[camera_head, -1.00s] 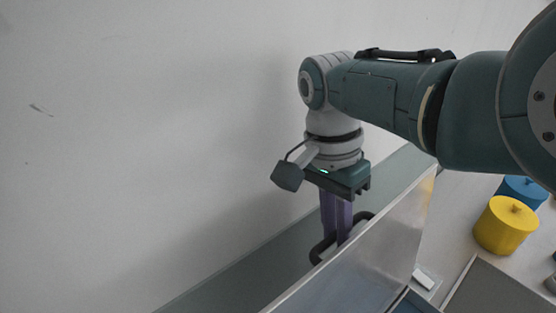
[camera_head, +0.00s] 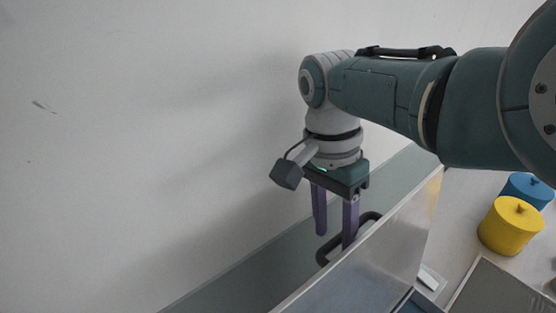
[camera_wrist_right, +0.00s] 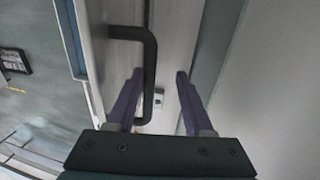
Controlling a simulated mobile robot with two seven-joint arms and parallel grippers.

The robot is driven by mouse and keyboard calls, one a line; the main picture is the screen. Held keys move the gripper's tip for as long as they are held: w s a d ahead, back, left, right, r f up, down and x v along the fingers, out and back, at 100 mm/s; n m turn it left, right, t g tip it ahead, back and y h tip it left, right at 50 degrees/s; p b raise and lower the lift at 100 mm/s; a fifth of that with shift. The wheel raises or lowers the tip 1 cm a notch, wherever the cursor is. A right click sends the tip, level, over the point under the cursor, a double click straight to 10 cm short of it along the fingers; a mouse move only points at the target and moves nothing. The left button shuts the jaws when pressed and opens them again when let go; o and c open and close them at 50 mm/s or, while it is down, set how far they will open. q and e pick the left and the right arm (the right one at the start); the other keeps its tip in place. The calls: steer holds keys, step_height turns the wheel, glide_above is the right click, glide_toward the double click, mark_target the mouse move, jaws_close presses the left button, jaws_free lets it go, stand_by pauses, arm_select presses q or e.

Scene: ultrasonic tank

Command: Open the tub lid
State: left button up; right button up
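The tub lid (camera_head: 385,240) is a shiny metal panel standing steeply raised at the lower middle of the head view. Its black bar handle (camera_head: 371,217) is on the side facing the wall; it also shows in the wrist view (camera_wrist_right: 150,62). My right gripper (camera_head: 335,241) is open, its purple fingers pointing down at the handle. In the wrist view the handle bar appears between the fingers (camera_wrist_right: 159,72), close to the left one; contact cannot be told. A little of the blue-edged tub (camera_head: 416,301) shows below the lid. My left gripper is not in view.
A yellow lidded pot (camera_head: 509,228) and a blue one (camera_head: 527,190) stand at the right. A grey tray (camera_head: 492,290) lies at the lower right. The bare wall (camera_head: 150,130) is close behind the lid, with a narrow strip between.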

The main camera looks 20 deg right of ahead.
steer(key=shift+d, duration=0.1)
stand_by(0.3)
step_height(320, 180, up, 10)
steer(key=w+p, duration=0.1)
steer(key=shift+w+a, duration=0.35)
steer(key=shift+f, duration=0.1)
steer(key=shift+s, duration=0.1)
